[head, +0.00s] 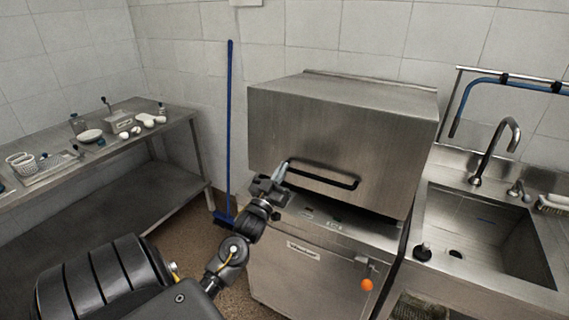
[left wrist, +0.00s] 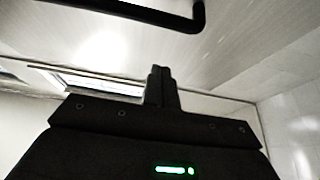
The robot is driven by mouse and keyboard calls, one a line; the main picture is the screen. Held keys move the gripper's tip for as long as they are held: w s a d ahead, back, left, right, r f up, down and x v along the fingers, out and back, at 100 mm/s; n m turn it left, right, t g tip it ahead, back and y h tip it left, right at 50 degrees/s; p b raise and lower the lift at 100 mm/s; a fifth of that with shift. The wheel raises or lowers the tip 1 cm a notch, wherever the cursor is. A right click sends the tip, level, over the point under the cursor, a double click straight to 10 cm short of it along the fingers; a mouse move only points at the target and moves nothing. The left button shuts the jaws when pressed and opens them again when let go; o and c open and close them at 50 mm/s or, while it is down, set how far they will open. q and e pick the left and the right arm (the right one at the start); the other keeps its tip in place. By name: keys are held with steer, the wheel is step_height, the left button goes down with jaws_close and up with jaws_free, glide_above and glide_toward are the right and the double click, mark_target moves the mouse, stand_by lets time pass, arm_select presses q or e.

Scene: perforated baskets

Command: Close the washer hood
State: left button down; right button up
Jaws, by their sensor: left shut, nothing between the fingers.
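The washer hood (head: 300,125) is a large stainless steel box with a black bar handle (head: 335,181) low on its front. A narrow dark gap shows between the hood's lower edge and the washer base (head: 310,262), widest at the right. My left gripper (head: 281,172) is shut and empty, in front of the hood close to the handle's left end. I cannot tell if it touches. In the left wrist view, the shut fingers (left wrist: 161,88) point at the steel hood (left wrist: 235,40), and the black handle (left wrist: 150,12) crosses the top. My right gripper is not in view.
A steel sink (head: 490,235) with a faucet (head: 497,150) adjoins the washer on the right. A steel table (head: 150,140) with several small dishes stands at the left. A blue broom (head: 229,130) leans against the wall.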

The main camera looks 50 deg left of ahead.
arm_select(q)
steer(key=b+v, duration=0.1)
steer(key=v, duration=0.5)
steer(key=shift+s, duration=0.15)
